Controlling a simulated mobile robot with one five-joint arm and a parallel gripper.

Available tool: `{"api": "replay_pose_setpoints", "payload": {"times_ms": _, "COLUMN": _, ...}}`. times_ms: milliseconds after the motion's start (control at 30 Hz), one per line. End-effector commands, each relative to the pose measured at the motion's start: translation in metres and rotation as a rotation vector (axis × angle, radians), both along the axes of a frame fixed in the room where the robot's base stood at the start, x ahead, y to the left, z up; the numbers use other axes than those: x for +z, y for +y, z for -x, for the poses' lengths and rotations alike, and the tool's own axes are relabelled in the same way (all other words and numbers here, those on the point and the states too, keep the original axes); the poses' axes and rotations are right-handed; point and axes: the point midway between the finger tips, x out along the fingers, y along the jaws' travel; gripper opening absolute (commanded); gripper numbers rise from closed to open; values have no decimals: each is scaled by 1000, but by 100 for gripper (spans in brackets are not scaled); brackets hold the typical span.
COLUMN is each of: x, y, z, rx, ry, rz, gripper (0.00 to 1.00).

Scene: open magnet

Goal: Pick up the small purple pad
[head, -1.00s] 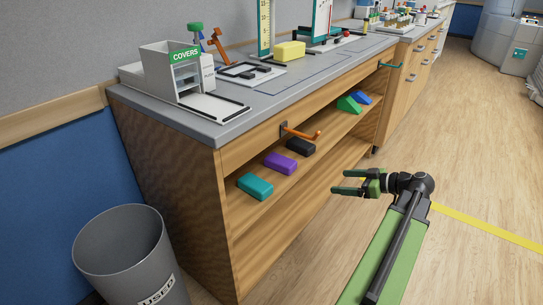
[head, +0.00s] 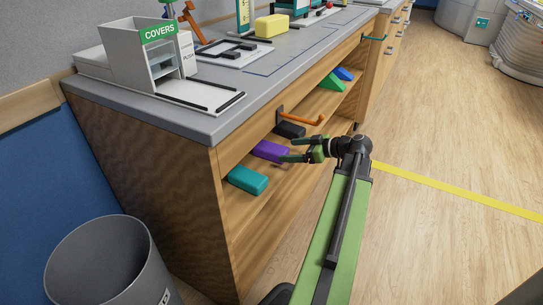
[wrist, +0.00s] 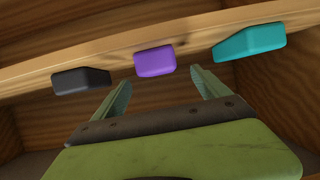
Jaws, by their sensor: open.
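The small purple pad (head: 270,151) lies on the upper open shelf of the wooden cabinet, between a black pad (head: 290,130) and a teal pad (head: 248,179). My gripper (head: 294,149) is open and empty, with its fingers pointing at the shelf just right of the purple pad in the head view. In the wrist view the purple pad (wrist: 155,61) is ahead, roughly in line with the gap between the fingers (wrist: 162,93). The black pad (wrist: 81,80) is to its left and the teal pad (wrist: 249,42) to its right. I see no contact with the pad.
Green (head: 332,83) and blue (head: 344,73) wedges lie farther along the shelf. A grey bin (head: 110,262) stands at lower left.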

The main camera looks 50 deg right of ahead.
Motion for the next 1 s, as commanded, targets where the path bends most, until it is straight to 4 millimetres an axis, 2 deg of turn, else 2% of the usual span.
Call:
{"api": "replay_pose_setpoints", "payload": {"times_ms": 33, "x": -10, "y": 3, "z": -11, "rx": 2, "ry": 0, "rz": -1, "gripper": 85}}
{"api": "replay_pose_setpoints", "payload": {"times_ms": 133, "x": -15, "y": 7, "z": -27, "rx": 0, "ry": 0, "rz": 0, "gripper": 85}}
{"api": "replay_pose_setpoints", "payload": {"times_ms": 233, "x": -17, "y": 10, "z": -36, "rx": 0, "ry": 0, "rz": 0, "gripper": 85}}
{"api": "replay_pose_setpoints", "payload": {"times_ms": 467, "x": -18, "y": 11, "z": -41, "rx": -2, "ry": 0, "rz": 0, "gripper": 85}}
{"api": "replay_pose_setpoints", "payload": {"times_ms": 767, "x": -37, "y": 20, "z": -83, "rx": -2, "ry": 0, "rz": 1, "gripper": 85}}
{"api": "replay_pose_setpoints", "payload": {"times_ms": 967, "x": -35, "y": 21, "z": -85, "rx": -3, "ry": 0, "rz": 0, "gripper": 85}}
{"api": "replay_pose_setpoints", "payload": {"times_ms": 1000, "x": -35, "y": 21, "z": -85, "rx": -3, "ry": 0, "rz": 0, "gripper": 83}}
